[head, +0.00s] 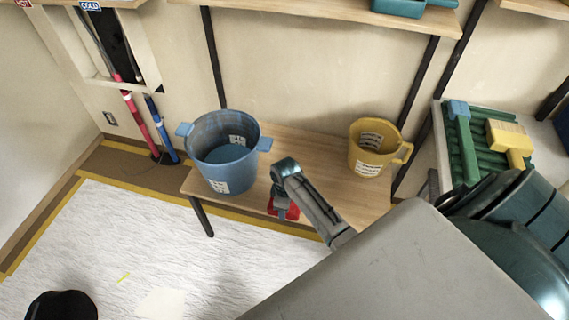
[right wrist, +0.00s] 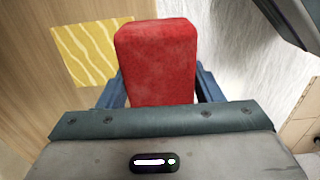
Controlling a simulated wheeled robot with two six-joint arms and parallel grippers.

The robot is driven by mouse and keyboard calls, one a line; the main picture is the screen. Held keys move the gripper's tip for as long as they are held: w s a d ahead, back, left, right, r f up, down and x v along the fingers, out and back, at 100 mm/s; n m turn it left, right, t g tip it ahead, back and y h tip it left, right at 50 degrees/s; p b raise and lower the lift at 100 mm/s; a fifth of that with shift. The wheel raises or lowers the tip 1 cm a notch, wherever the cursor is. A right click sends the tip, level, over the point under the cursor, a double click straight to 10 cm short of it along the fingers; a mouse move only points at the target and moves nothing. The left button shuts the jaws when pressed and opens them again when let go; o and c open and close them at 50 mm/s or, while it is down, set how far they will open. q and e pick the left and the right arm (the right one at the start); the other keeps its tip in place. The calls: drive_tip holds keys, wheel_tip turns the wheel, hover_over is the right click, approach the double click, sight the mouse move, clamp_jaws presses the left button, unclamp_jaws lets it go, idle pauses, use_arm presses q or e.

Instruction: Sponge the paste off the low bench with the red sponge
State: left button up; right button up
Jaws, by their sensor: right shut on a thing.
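The low bench (head: 312,150) is a light wooden plank against the back wall. My right gripper (head: 281,211) is shut on the red sponge (head: 292,211) near the bench's front edge. In the right wrist view the red sponge (right wrist: 156,62) stands out between the blue fingers. I cannot make out the paste in the head view. Whether the sponge touches the bench is unclear.
A blue bucket (head: 221,160) stands on the bench's left end, and a yellow jug (head: 372,147) toward its right. A white sheet (head: 100,240) covers the floor in front. A green tray (head: 475,150) with brushes is at right. A shelf (head: 320,14) hangs above.

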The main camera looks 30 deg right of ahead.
drive_tip(key=shift+s+r, duration=0.15)
drive_tip(key=shift+s, duration=0.05)
use_arm(q)
drive_tip(key=shift+s, duration=0.3)
drive_tip(key=shift+w, duration=0.1)
use_arm(e)
drive_tip(key=shift+w, duration=0.15)
